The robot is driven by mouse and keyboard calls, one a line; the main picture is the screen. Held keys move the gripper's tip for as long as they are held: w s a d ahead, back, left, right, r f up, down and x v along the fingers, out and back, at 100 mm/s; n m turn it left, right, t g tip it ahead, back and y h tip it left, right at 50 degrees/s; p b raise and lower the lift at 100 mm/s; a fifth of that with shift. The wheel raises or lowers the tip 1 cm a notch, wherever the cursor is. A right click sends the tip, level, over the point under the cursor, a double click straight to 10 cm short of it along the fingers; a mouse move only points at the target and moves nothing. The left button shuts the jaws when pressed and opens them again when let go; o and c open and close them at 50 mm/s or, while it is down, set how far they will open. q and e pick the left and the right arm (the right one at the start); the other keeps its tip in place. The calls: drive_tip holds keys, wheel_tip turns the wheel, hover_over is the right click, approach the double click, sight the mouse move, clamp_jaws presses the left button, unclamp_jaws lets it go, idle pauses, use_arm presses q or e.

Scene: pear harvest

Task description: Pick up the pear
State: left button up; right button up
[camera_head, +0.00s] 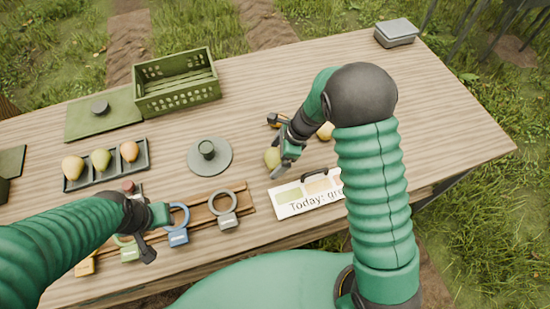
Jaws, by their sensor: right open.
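A yellow-green pear (271,158) lies on the wooden table, right of the grey round scale. My right gripper (284,163) is open, with its fingers right beside this pear and partly in front of it. I cannot tell if they touch. A second, yellow pear (326,131) is partly hidden by my right arm.
A green crate (177,97) stands at the back left beside a green mat (90,122). The scale (209,170) is mid-table. A grey box (396,38) is at the far right. The right tabletop is clear.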

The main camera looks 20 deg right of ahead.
drive_tip(key=shift+a+f, duration=0.3)
drive_tip(key=shift+f, duration=0.35)
drive_tip(key=shift+w+a+f, duration=0.15)
drive_tip(key=shift+w+a, duration=0.05)
drive_tip(key=shift+a, duration=0.05)
drive_tip(key=shift+s+d, duration=0.1)
drive_tip(key=shift+d, duration=0.1)
drive_tip(key=c, duration=1)
drive_tip(key=shift+a, duration=0.1)
drive_tip(key=c, duration=0.6)
drive_tip(key=shift+r, duration=0.2)
